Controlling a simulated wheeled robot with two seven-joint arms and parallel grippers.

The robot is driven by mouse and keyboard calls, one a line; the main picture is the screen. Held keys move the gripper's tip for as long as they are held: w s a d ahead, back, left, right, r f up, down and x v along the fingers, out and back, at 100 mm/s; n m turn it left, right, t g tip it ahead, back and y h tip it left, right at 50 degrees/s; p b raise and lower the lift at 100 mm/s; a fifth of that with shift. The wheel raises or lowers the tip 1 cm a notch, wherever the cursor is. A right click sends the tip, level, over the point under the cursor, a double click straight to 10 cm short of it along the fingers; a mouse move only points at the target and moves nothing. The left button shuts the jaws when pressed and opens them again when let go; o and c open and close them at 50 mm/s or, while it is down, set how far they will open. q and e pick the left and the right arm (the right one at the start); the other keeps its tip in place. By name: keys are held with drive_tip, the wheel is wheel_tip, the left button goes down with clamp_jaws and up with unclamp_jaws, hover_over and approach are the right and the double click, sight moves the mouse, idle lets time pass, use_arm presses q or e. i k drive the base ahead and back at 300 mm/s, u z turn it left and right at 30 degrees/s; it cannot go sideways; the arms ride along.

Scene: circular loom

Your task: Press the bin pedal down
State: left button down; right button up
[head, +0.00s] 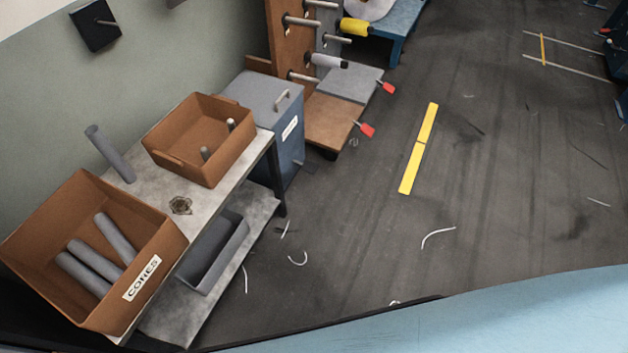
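The bin (283,150) is blue-grey with a grey lid (265,92) that carries a handle and looks shut. A white label is on its front. A small dark pedal (306,166) sticks out low at the bin's front, near the floor. I cannot tell from this view how far down it is. Neither my left nor my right gripper is in view.
A table (152,182) left of the bin carries a box of cores (142,250), a smaller brown box (182,160) and a grey tube. A rack with red-tipped levers (367,130) stands behind the bin. The dark floor (350,230) in front is mostly clear, with thread scraps.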

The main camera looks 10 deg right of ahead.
sight(309, 167)
drive_tip(key=z, duration=0.25)
drive_tip(key=i, duration=0.2)
drive_tip(key=z, duration=1.15)
drive_tip(key=i, duration=1.3)
drive_tip(key=u, duration=0.4)
drive_tip(key=i, duration=1.15)
drive_tip(key=u, duration=1.05)
